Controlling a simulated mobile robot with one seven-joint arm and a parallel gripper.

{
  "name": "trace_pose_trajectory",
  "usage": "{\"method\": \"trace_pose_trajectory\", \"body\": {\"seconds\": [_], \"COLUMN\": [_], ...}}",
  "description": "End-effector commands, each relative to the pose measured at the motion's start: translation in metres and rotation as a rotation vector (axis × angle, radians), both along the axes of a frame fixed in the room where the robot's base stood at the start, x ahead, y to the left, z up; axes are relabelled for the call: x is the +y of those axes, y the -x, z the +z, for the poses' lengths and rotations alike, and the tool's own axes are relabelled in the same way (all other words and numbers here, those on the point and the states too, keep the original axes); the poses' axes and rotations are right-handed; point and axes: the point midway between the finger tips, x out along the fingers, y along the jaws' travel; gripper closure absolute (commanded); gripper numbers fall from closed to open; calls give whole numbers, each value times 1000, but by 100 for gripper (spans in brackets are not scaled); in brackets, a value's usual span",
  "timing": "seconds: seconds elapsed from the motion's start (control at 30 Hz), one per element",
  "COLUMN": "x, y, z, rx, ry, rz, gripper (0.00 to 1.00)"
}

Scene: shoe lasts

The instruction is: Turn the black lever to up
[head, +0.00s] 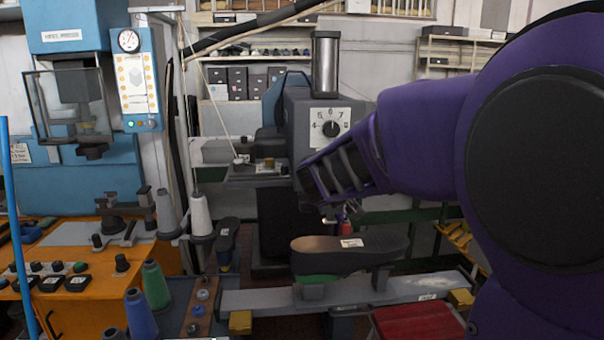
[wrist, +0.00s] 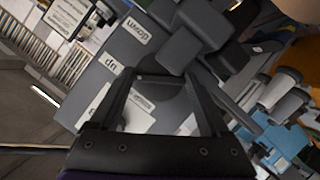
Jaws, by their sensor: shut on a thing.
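My gripper (head: 308,186) reaches in from the right to the side of the grey machine, below its numbered dial. In the wrist view its dark fingers (wrist: 165,76) stand against a grey panel (wrist: 92,70). The panel carries a "down" label (wrist: 132,30) and an "up" label (wrist: 111,68), both seen upside down. The fingers are shut on a dark part that I take for the black lever; it blends with the fingertips and dark blocks around them. The lever's exact angle cannot be told. In the head view the lever is hidden behind my gripper and arm.
A dark shoe last (head: 350,250) lies on a grey stand below my gripper. The numbered dial (head: 330,129) sits just above it. Thread cones (head: 155,285) stand on the left by an orange bench (head: 95,312). A red-topped box (head: 415,322) is at the bottom right.

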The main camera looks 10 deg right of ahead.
Motion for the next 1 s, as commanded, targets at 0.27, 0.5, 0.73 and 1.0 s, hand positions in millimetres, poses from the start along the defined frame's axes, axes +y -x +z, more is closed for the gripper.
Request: {"method": "trace_pose_trajectory", "body": {"seconds": [0.27, 0.5, 0.73, 1.0], "x": [0, 0, 0, -3], "y": [0, 0, 0, 0], "z": [1, 1, 1, 2], "rx": [-2, -2, -1, 0], "ry": [13, 13, 11, 9], "rz": [0, 1, 1, 1], "gripper": [76, 9, 0, 0]}}
